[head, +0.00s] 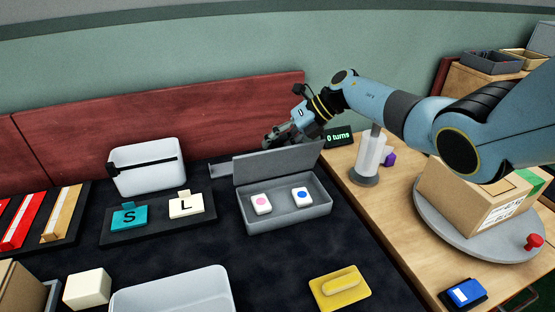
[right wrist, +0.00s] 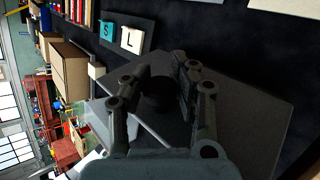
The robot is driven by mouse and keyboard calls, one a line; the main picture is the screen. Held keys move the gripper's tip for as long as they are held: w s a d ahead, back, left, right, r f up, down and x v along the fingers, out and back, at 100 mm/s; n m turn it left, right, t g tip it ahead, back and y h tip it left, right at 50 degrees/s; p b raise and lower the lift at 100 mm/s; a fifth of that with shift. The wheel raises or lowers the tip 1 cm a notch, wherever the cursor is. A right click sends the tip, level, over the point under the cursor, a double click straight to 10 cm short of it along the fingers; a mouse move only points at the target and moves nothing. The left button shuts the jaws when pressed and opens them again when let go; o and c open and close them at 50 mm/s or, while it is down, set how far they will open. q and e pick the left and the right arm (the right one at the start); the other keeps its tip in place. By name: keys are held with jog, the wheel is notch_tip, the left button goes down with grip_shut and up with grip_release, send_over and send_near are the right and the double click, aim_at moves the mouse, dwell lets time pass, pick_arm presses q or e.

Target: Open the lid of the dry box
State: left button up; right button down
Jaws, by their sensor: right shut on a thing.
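The grey dry box (head: 290,222) stands open on the dark surface in the middle of the head view. Inside it are two white blocks, one with a pink dot (head: 261,203) and one with a blue dot (head: 301,195). Its grey lid (head: 262,166) is raised at the back edge, standing steeply. My right gripper (head: 275,139) is at the lid's upper edge, partly behind it, and is shut on the lid. In the right wrist view the lid (right wrist: 252,112) spreads behind the fingers (right wrist: 160,92), with a dark round part between them. My left gripper is out of view.
A teal S card (head: 128,217) and a cream L card (head: 187,205) stand on a dark tray to the left. A white cylinder (head: 370,155) on a grey base and a carton (head: 470,197) on a round plate stand to the right. A yellow dish (head: 340,288) lies in front.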

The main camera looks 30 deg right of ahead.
jog(key=w+b, duration=0.1)
jog(key=b, duration=0.1)
jog(key=w+d+m+g+b, duration=0.1)
jog(key=b, duration=0.1)
jog(key=shift+w+r+g+b, duration=0.15)
jog(key=shift+w+g+b, duration=0.15)
jog(key=c, duration=1.4)
grip_release()
jog(key=shift+r, duration=0.1)
jog(key=shift+c, duration=0.2)
jog(key=o, duration=0.4)
jog(key=shift+s+d, duration=0.1)
jog(key=shift+o, duration=0.2)
jog(key=shift+f, duration=0.2)
jog(key=shift+a, duration=0.2)
